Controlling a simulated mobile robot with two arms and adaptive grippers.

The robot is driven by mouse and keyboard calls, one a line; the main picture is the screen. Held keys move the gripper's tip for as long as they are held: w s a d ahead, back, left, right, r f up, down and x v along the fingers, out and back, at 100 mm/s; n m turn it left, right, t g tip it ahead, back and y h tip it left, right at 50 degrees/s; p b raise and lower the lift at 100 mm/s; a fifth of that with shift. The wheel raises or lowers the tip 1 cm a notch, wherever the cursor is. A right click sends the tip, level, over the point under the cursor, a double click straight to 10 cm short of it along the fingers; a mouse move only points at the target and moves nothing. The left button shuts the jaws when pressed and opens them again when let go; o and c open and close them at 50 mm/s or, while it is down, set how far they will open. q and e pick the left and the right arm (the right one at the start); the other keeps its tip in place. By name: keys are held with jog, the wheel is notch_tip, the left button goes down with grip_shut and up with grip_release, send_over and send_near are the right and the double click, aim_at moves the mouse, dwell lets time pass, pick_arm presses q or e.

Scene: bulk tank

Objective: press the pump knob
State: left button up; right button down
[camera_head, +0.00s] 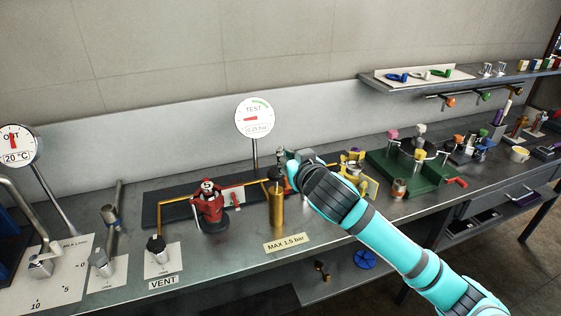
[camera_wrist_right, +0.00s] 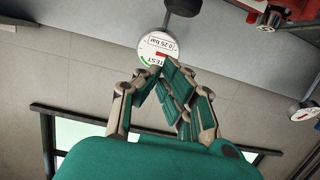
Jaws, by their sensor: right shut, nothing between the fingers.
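The pump is an upright brass cylinder (camera_head: 277,208) near the middle of the bench in the head view, with a dark round knob (camera_head: 275,173) on top. A dark round knob, likely the same one, shows at the top edge of the right wrist view (camera_wrist_right: 183,6). My right gripper (camera_head: 284,160) is shut and empty, close beside and slightly above the knob in the head view. Its closed fingers show in the wrist view (camera_wrist_right: 163,76). I cannot tell whether they touch the knob. My left gripper is out of view.
A round TEST gauge (camera_head: 254,117) reading 0.25 bar stands behind the pump. A green fixture (camera_head: 372,160) stands right of my gripper. The bench front by the MAX 1.5 bar label (camera_head: 287,242) is clear.

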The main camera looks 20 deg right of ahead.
aim_at(280, 174)
jog(key=w+f, duration=0.1)
jog(key=w, duration=0.1)
jog(key=w+f+p, duration=0.1)
jog(key=w+f, duration=0.1)
jog(key=shift+w+a+f, duration=0.1)
jog(key=shift+w+f, duration=0.1)
jog(key=shift+w, duration=0.15)
jog(key=shift+s+f+p, duration=0.1)
jog(key=shift+f+p, duration=0.2)
jog(key=shift+f, duration=0.6)
